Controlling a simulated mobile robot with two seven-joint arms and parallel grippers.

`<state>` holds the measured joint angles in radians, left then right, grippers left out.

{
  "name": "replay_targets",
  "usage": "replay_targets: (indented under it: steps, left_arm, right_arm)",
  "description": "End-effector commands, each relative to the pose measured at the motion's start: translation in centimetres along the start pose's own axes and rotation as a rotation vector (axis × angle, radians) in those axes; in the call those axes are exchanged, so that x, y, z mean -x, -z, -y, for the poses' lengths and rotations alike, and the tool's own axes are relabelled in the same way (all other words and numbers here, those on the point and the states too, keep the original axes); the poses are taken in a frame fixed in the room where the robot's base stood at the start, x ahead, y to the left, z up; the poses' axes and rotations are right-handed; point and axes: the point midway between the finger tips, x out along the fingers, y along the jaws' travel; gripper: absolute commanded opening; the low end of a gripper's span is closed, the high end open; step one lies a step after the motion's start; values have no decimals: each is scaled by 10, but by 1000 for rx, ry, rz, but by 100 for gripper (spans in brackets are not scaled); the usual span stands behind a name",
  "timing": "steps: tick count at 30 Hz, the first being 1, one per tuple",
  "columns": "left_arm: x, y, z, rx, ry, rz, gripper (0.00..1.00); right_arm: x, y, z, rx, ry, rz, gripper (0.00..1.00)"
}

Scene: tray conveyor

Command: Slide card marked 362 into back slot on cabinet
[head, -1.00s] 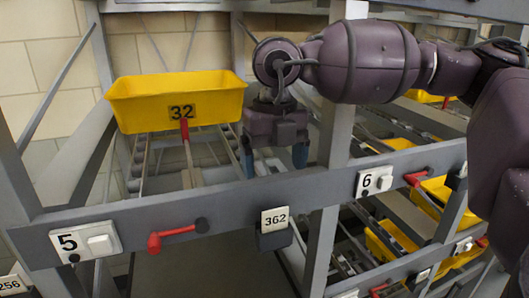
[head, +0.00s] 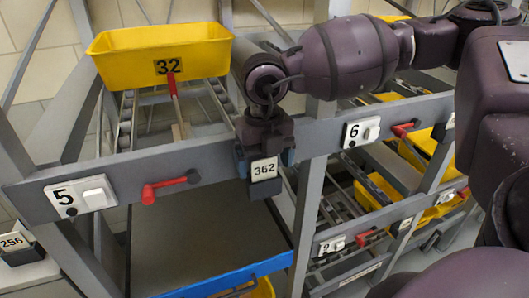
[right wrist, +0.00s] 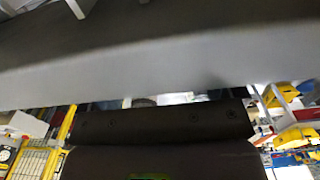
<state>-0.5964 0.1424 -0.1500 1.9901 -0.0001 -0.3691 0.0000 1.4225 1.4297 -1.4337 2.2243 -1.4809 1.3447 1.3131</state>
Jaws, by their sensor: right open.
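The card marked 362 (head: 264,168) is a small white plate standing upright in a dark holder on the front rail of the rack (head: 225,172). My right gripper (head: 266,157) is at the card with its fingers apart, one on each side of it. I cannot tell whether they touch it. The card does not show clearly in the right wrist view, where a grey rail fills the middle. At the lower left edge, a card marked 256 (head: 12,242) sits in a dark holder on a grey surface (head: 38,270), perhaps the cabinet. No back slot shows clearly. My left gripper is not in view.
A yellow bin marked 32 (head: 195,55) stands on the rollers behind the rail. A red lever (head: 150,192) and plates marked 5 (head: 68,197) and 6 (head: 353,131) are on the rail. More yellow bins (head: 385,190) are at right.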

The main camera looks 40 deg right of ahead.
Motion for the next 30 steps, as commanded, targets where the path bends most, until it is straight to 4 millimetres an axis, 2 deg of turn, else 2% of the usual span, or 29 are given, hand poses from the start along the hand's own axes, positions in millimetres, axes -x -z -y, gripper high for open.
replay_targets:
  steps: [6, 16, 30]
  left_arm:
    - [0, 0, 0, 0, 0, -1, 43]
    - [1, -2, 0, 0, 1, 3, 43]
    - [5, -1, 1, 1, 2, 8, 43]
  right_arm:
    - [0, 0, 0, 0, 0, 0, 86]
    - [0, 0, 0, 0, 0, 0, 35]
    - [8, 0, 0, -1, 0, 1, 34]
